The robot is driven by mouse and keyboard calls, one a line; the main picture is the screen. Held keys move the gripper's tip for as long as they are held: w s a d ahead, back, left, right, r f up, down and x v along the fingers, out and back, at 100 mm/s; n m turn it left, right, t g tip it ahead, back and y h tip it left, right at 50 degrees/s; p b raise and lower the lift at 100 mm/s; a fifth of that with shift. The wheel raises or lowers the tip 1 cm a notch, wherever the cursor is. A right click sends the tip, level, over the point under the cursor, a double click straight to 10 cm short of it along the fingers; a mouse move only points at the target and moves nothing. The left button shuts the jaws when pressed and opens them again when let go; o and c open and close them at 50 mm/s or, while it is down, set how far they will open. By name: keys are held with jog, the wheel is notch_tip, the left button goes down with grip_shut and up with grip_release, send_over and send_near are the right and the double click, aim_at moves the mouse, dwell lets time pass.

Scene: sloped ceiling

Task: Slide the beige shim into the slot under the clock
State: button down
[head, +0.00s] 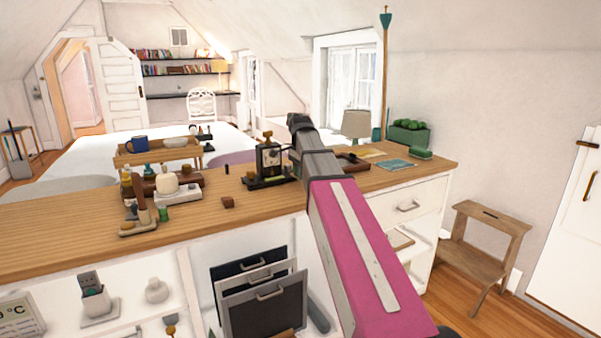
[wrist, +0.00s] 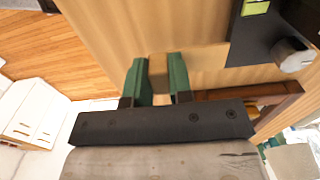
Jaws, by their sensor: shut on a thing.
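In the wrist view my gripper (wrist: 157,78) has green fingers shut on a small beige-brown block, the shim (wrist: 158,68), which sticks out a little past the fingertips above the wooden counter. The clock (head: 270,157) stands upright on a dark base (head: 266,183) on the counter in the head view. Part of a dark base with a silver knob (wrist: 292,55) shows at the upper right of the wrist view, apart from the shim. The slot cannot be made out. My gripper and the shim are hidden in the head view behind my arm.
A brown tray (head: 352,163) lies right of the clock, with a teal book (head: 397,164) and a green planter (head: 409,134) beyond. Several small items crowd the counter's left part. The front counter strip is mostly clear.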

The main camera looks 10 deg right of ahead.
aim_at(294, 184)
jog(key=shift+f, duration=2)
jog(key=shift+w+a, duration=0.3)
jog(key=shift+w, duration=0.55)
jog(key=shift+w+a, duration=0.25)
jog(key=shift+w, duration=0.55)
jog(key=shift+w+a, duration=0.15)
jog(key=shift+w, duration=0.35)
jog(key=shift+w+a, duration=0.15)
jog(key=shift+w, duration=0.35)
jog(key=c, duration=1)
grip_release()
jog(key=shift+o, duration=0.3)
jog(key=shift+w, duration=0.1)
